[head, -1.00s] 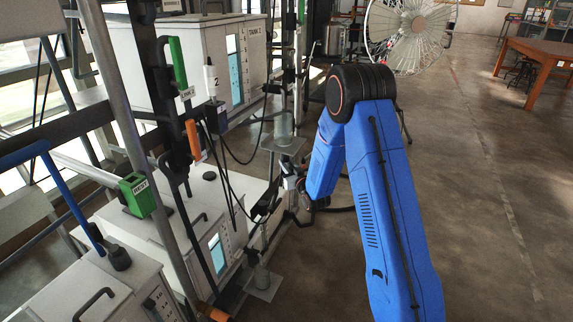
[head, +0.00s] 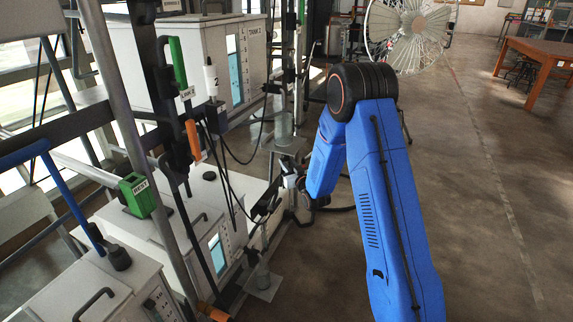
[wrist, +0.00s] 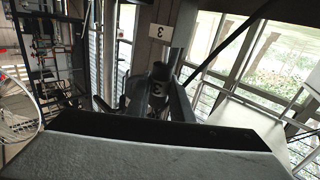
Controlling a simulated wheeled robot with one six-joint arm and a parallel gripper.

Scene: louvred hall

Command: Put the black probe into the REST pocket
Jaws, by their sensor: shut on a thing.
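My gripper (head: 274,204) is low behind my blue arm in the head view, beside the lower grey box. It is small and partly hidden there. In the wrist view my gripper (wrist: 170,100) is shut around a dark cylinder marked 3 (wrist: 157,78), which looks like the black probe. Its lower end is hidden by the gripper body.
A white probe marked 2 (head: 210,80) stands in a dark holder on the rack. A green handle (head: 178,62) and an orange handle (head: 193,140) are near it. Black cables hang before the grey boxes. Metal posts stand between my arm and the pocket. The floor (head: 490,220) at right is clear.

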